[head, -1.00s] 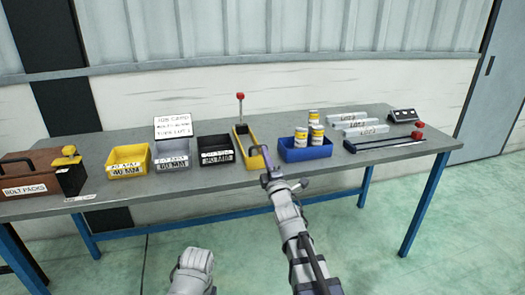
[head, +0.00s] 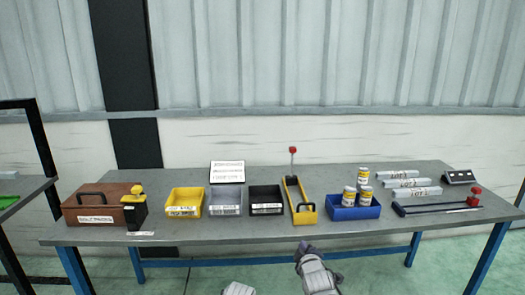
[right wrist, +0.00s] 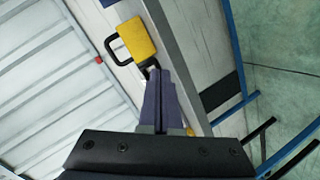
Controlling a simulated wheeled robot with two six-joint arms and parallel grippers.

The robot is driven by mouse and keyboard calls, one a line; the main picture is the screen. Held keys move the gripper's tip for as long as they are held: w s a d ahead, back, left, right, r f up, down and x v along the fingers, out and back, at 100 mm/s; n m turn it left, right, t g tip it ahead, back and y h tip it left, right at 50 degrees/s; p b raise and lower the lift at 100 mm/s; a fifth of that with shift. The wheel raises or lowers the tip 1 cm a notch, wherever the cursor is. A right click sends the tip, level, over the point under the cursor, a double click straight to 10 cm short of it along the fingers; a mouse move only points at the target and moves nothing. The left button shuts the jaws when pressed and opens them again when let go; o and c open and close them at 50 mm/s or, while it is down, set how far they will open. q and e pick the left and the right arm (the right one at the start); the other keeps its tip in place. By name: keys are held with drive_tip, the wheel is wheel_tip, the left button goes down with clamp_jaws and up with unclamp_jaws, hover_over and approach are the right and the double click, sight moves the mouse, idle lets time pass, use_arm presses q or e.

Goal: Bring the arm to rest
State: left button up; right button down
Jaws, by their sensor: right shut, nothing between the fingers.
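My right gripper (head: 304,247) is at the bottom middle of the head view, in front of the table's front edge. Its fingers, also seen in the right wrist view (right wrist: 160,78), are closed together with nothing between them. In the head view it stands apart from the yellow tray-like fixture (head: 305,215) with a red-knobbed lever. The yellow end of that fixture (right wrist: 137,38) shows beyond the fingertips in the right wrist view. My left gripper is not in view; only a grey bit of arm shows at the bottom edge.
On the grey table (head: 270,232) stand yellow (head: 184,211), grey (head: 224,210) and black (head: 266,209) bins. A blue bin (head: 350,213) with yellow-white cans is to the right. A brown case (head: 100,203) is at left, a red-knobbed bar (head: 436,209) at right. Another table (head: 25,190) stands far left.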

use_arm(q)
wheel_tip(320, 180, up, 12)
drive_tip(key=p, duration=1)
use_arm(e)
drive_tip(key=s+a+m+g, duration=0.2)
drive_tip(key=s+a+g, duration=0.1)
drive_tip(key=s, duration=0.5)
drive_tip(key=s+a+f+m+g, duration=0.1)
drive_tip(key=s+a+m+g, duration=0.1)
drive_tip(key=s+g, duration=0.4)
drive_tip(key=s+a+f+m+g, duration=0.1)
drive_tip(key=s+a+m+g, duration=0.2)
drive_tip(key=s, duration=0.7)
drive_tip(key=shift+s+a+f+m+g+h, duration=0.2)
drive_tip(key=shift+a+m+g+h, duration=0.2)
drive_tip(key=shift+g, duration=0.7)
